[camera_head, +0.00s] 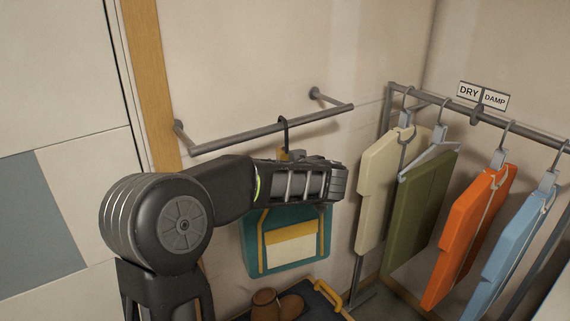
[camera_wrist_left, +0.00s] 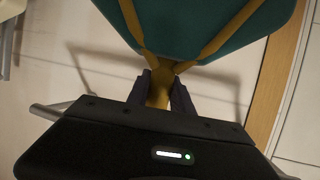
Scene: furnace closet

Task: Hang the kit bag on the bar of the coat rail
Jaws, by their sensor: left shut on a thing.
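The kit bag (camera_head: 290,240) is teal with yellow straps and a pale front panel. It hangs upright below the wall-mounted bar (camera_head: 225,142) of the coat rail in the head view. A dark hook (camera_head: 285,130) rises above the bag to the bar. Its top crosses the bar's line, but I cannot tell whether it is over the bar or in front of it. My left gripper is in front of the bag's top. In the wrist view, my left gripper (camera_wrist_left: 162,91) is shut on the yellow strap piece of the kit bag (camera_wrist_left: 195,25). My right gripper is not in view.
A clothes rack (camera_head: 435,100) with several garments on hangers stands at the right, under DRY and DAMP signs (camera_head: 482,96). A dark tray (camera_head: 325,299) with brown boots (camera_head: 277,304) is on the floor below. The bar is bare to the right of the hook.

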